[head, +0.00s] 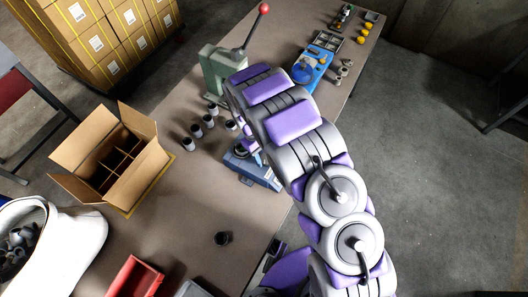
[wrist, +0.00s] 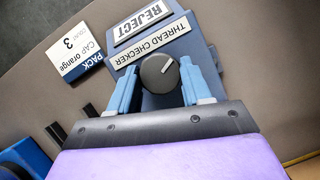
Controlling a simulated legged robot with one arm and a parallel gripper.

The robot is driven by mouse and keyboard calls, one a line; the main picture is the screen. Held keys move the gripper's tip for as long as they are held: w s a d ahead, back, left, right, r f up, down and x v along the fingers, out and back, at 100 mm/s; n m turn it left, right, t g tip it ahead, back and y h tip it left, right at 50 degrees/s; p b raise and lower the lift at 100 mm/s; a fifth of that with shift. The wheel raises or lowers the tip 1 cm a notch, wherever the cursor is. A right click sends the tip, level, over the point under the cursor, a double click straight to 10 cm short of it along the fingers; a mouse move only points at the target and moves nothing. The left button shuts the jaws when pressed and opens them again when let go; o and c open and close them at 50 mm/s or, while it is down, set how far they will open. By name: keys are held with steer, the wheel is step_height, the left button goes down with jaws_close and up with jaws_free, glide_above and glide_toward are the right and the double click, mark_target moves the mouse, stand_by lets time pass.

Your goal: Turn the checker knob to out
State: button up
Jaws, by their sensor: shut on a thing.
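In the head view my arm hides the knob and most of my gripper.
A blue device (head: 312,68) lies farther along.

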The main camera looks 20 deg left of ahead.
steer(key=n+p, duration=0.1)
steer(key=n+t+p, duration=0.1)
steer(key=n, duration=0.1)
steer(key=shift+a+r+p, duration=0.15)
steer(key=shift+r+p, duration=0.15)
steer(key=n+t+p, duration=0.2)
steer(key=n+p, duration=0.2)
steer(key=shift+s+p, duration=0.15)
steer(key=shift+p, duration=0.15)
steer(key=shift+s+f+n+t+y+p, duration=0.15)
steer(key=shift+n+t+p, duration=0.25)
steer(key=shift+n+p, duration=0.85)
steer(key=shift+w+f+n+t+y+p, duration=0.15)
steer(key=shift+n+t+p, duration=0.25)
steer(key=shift+n+p, duration=0.8)
steer(key=shift+s+n+b, duration=0.1)
steer(key=shift+n+b, duration=0.2)
steer(key=shift+n, duration=0.15)
steer(key=o, duration=1)
steer(key=shift+o, duration=0.2)
